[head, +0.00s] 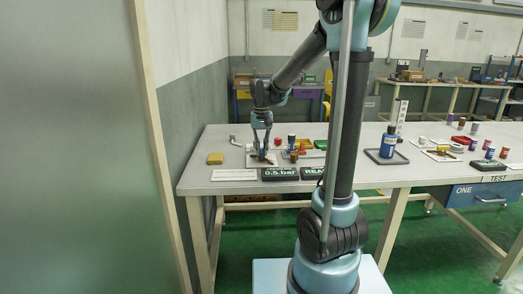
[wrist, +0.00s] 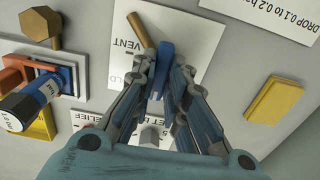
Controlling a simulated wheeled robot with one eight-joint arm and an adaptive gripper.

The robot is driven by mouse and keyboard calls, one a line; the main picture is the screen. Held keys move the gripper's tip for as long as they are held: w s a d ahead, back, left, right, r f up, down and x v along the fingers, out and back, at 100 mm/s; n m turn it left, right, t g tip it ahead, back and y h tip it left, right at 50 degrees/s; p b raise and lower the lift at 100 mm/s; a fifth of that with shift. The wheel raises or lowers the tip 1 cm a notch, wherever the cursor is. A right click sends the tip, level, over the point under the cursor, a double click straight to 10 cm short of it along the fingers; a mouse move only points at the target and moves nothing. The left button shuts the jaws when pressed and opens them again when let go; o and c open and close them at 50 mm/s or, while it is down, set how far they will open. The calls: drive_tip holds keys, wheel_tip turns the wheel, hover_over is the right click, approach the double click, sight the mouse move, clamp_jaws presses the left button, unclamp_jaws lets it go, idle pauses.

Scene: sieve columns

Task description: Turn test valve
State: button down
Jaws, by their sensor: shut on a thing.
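The test valve sits on a white plate (wrist: 190,24) printed with VENT and other, partly hidden words. Its blue lever (wrist: 166,62) stands between the fingers of my gripper (wrist: 166,88) in the wrist view. The fingers are closed in on it from both sides. A greyish-brown bar (wrist: 139,29) lies beside the lever's upper end. The lower part of the valve is hidden by the fingers. In the head view my gripper (head: 262,152) points down at the plate (head: 251,162) on the left part of the table.
A yellow block (wrist: 272,100) lies right of the plate in the wrist view. A blue labelled cylinder (wrist: 25,104) and a brass hexagonal piece (wrist: 40,28) stand left. In the head view a display (head: 280,173) reads 0.5 bar. A blue bottle (head: 388,142) stands on a tray farther right.

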sight(262, 150)
drive_tip(key=shift+w, duration=0.1)
drive_tip(key=c, duration=1.6)
unclamp_jaws()
wheel_tip(262, 150, up, 12)
drive_tip(key=shift+f, duration=0.1)
